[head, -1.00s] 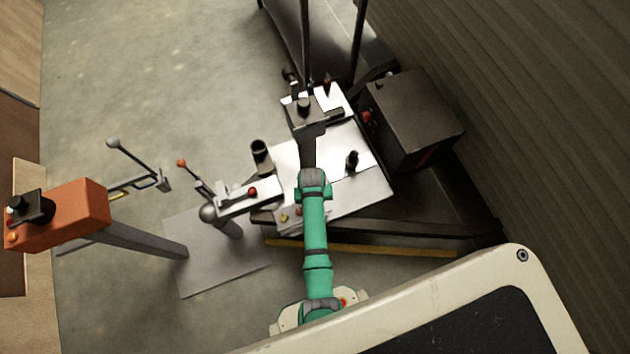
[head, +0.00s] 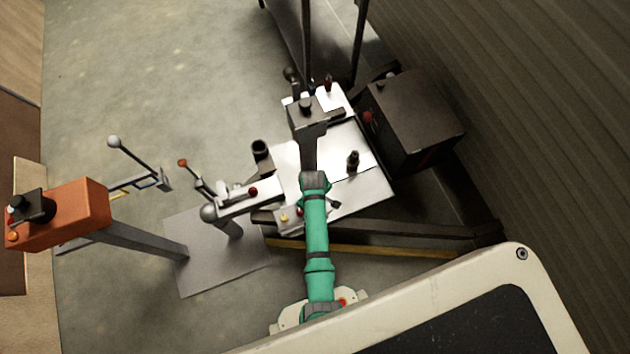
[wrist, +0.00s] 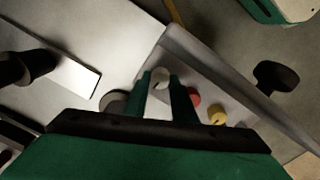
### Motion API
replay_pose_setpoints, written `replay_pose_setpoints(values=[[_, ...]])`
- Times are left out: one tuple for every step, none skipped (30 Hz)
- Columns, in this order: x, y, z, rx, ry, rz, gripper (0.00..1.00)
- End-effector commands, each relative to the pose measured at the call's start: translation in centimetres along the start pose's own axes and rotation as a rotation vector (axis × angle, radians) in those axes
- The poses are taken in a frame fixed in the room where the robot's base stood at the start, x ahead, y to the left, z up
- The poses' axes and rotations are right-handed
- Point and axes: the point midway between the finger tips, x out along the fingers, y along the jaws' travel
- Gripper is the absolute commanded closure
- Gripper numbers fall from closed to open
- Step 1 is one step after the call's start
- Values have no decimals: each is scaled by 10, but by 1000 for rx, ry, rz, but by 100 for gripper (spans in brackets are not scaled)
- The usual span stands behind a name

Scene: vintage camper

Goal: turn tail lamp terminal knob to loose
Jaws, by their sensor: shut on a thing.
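A row of small round knobs sits on a grey metal strip at the near edge of the workbench plate. In the wrist view a pale knob (wrist: 160,77) with a dark mark lies between the two green fingers of my gripper (wrist: 163,80). The gripper is shut on this pale knob. A red knob (wrist: 194,97) and a yellow knob (wrist: 218,115) stand just to the right. The yellow knob also shows in the head view (head: 284,217). No label is readable, so I cannot tell by name which is the tail lamp terminal. My fingertips are hidden in the head view.
A dark box (head: 415,115) stands right of the white plate (head: 365,190). A black upright post (head: 353,160) stands on the plate. An orange box on a post (head: 65,215) is at the left. A dark beam (head: 400,228) runs along the near right. Floor at upper left is clear.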

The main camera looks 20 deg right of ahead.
Motion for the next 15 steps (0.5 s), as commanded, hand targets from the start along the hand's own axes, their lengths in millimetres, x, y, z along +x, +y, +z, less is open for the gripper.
replay_pose_setpoints(values=[[2, -2, 0, -12, 0, -2, 98], [2, -2, 0, -17, 0, -2, 98], [2, -2, 0, -24, 0, -2, 98], [2, -2, 0, -28, 0, -2, 99], [2, -2, 0, -31, 0, -2, 99], [2, -2, 0, -36, 0, -2, 98], [2, -3, 0, -38, 0, -2, 99], [2, -3, 0, -39, 0, -2, 99], [2, -3, 0, -40, -1, -2, 99], [2, -3, 0, -40, -1, -2, 99], [2, -3, 0, -41, -1, -2, 99], [2, -3, 0, -41, -1, -2, 99], [2, -3, 0, -41, -2, -2, 99], [1, -3, 0, -41, -2, -2, 99], [2, -3, 0, -41, -2, -2, 99]])
